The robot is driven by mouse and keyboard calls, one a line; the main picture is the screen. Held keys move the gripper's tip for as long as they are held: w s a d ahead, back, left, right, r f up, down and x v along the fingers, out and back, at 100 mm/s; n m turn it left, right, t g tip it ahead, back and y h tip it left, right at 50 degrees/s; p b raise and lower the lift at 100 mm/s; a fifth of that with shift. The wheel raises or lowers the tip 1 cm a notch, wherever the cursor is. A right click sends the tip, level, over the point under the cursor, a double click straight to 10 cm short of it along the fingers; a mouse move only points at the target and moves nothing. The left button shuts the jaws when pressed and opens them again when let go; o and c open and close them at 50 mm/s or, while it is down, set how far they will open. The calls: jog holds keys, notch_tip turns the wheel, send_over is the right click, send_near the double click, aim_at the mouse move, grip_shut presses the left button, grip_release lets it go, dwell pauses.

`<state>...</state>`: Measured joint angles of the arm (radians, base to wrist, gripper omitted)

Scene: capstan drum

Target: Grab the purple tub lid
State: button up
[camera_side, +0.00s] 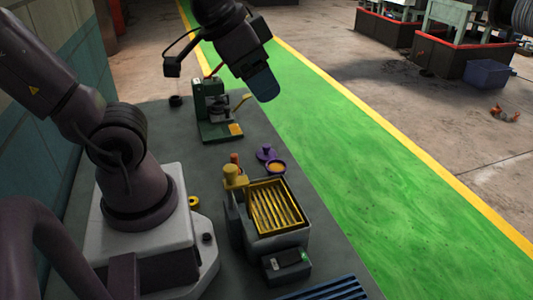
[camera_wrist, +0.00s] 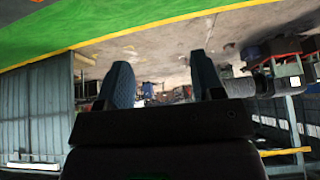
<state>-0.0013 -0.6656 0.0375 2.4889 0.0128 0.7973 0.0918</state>
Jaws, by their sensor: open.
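The purple tub lid (camera_side: 266,152), with a small knob on top, lies on the grey bench in the side view. It is just behind the purple tub (camera_side: 276,168), which is open and shows orange-yellow contents. I cannot tell whether lid and tub touch. My gripper (camera_side: 264,88) is up in the air, above and well away from the lid, near the green machine. In the wrist view my gripper (camera_wrist: 163,78) has its two fingers apart with nothing between them. The wrist view faces the hall and shows neither lid nor tub.
A green machine (camera_side: 215,115) stands on the bench behind the lid. A grey bin with a yellow ribbed inside (camera_side: 274,205) stands in front of the tub, with a yellow-capped post (camera_side: 235,177) at its left. A dark box (camera_side: 287,264) sits nearer. The green floor strip (camera_side: 360,160) lies right.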

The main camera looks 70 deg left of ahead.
jog(key=w+a+f+m, duration=0.2)
jog(key=w+a+f, duration=0.15)
jog(key=w, duration=0.25)
jog(key=m+t+y, duration=0.5)
jog(key=m+t, duration=0.2)
jog(key=m, duration=2.1)
send_over(265, 146)
notch_tip(265, 146, down, 22)
jog(key=shift+w+a+r, duration=0.1)
jog(key=shift+s+f+m+h, duration=0.3)
jog(key=shift+m+h, duration=0.2)
jog(key=shift+m, duration=0.3)
jog(key=shift+f, duration=0.3)
notch_tip(265, 146, down, 7)
jog(key=shift+r, duration=0.2)
jog(key=shift+x, duration=1.45)
jog(key=shift+r, duration=0.1)
jog(key=shift+c, duration=0.3)
jog(key=c, duration=0.4)
